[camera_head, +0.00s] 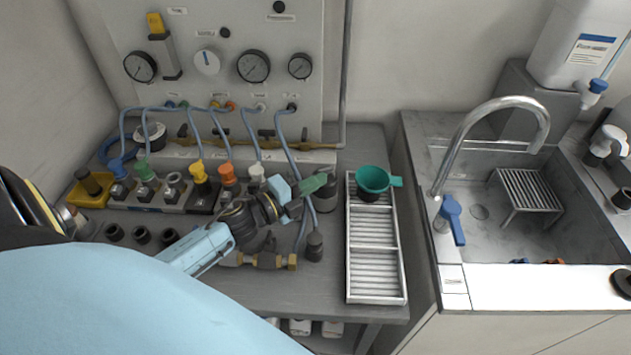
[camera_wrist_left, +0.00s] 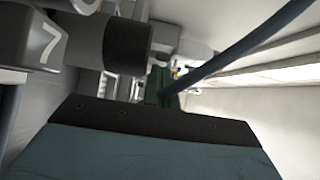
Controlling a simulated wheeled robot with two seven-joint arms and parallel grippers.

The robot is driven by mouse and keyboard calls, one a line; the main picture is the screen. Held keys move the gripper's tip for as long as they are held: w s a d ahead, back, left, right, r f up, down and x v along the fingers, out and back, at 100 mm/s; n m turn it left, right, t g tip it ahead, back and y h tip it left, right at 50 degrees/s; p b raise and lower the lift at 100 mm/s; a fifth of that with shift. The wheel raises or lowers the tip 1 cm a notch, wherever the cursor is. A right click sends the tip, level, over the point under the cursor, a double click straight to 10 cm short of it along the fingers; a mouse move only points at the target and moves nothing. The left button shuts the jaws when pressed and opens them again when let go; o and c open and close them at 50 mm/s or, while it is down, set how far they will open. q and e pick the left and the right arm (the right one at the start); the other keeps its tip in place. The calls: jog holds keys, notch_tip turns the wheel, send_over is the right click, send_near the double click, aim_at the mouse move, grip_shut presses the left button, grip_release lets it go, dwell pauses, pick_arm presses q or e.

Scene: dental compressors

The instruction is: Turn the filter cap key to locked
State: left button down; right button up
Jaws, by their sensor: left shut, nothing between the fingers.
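My left gripper (camera_head: 314,184) reaches in over the bench from the lower left, its green fingers shut and empty. They are close to a dark canister (camera_head: 326,196) at the right end of the valve row; I cannot tell whether they touch it. I cannot single out the filter cap key or read its position; the gripper and wrist may hide it. In the left wrist view a dark cylinder (camera_wrist_left: 127,46) is near, beside a grey part marked 7 (camera_wrist_left: 50,42). A blue hose (camera_wrist_left: 235,50) crosses in front of the shut fingers. My right gripper is not in view.
Valves with coloured caps (camera_head: 197,172) and blue hoses (camera_head: 251,130) crowd the bench below a gauge panel (camera_head: 220,85). A slatted metal tray (camera_head: 374,285) with a green funnel (camera_head: 373,179) lies to the right. Beyond is a sink (camera_head: 490,225) with a tap.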

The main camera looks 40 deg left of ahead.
pick_arm(q)
jog(key=shift+w+a+p, duration=0.2)
jog(key=shift+a+p, duration=0.15)
jog(key=shift+a, duration=0.7)
dwell(1.3)
